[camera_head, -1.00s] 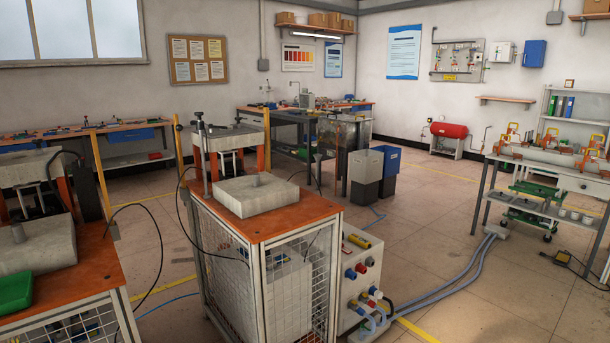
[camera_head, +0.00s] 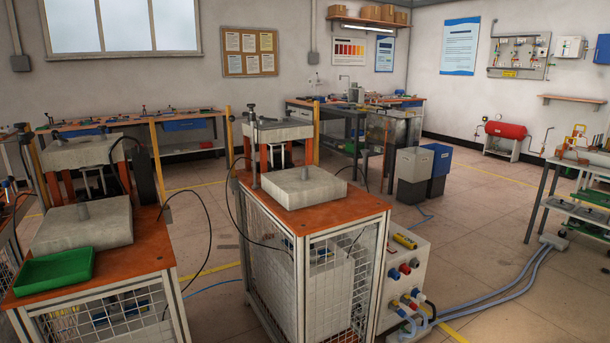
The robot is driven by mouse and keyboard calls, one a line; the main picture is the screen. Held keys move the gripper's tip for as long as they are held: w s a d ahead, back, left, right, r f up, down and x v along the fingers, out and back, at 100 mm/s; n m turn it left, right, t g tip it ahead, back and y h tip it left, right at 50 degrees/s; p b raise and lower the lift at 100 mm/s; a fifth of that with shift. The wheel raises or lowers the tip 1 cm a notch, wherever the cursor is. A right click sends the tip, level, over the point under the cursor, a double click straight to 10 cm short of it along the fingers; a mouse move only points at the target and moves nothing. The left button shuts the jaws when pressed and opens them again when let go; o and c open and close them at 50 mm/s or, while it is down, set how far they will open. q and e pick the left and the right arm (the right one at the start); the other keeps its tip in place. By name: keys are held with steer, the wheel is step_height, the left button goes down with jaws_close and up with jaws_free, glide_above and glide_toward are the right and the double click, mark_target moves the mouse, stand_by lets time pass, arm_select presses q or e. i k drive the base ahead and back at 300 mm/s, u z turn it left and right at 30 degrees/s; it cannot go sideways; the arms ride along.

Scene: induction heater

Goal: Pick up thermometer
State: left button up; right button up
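I cannot make out a thermometer for certain. A small yellow and dark item (camera_head: 405,241) shows on the top of the white control box (camera_head: 385,270); it is too small to tell what it is. Neither of my grippers is in view.
Two orange-topped mesh-sided stands (camera_head: 345,212) with grey blocks (camera_head: 303,187) fill the near left and middle. A green tray (camera_head: 54,270) lies on the left one. Grey and blue bins (camera_head: 411,168) stand behind. Blue hoses (camera_head: 500,285) cross the floor. Open floor (camera_head: 480,210) lies at right.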

mark_target(402, 239)
steer(key=z, duration=1.3)
steer(key=i, duration=4.95)
steer(key=u, duration=3.9)
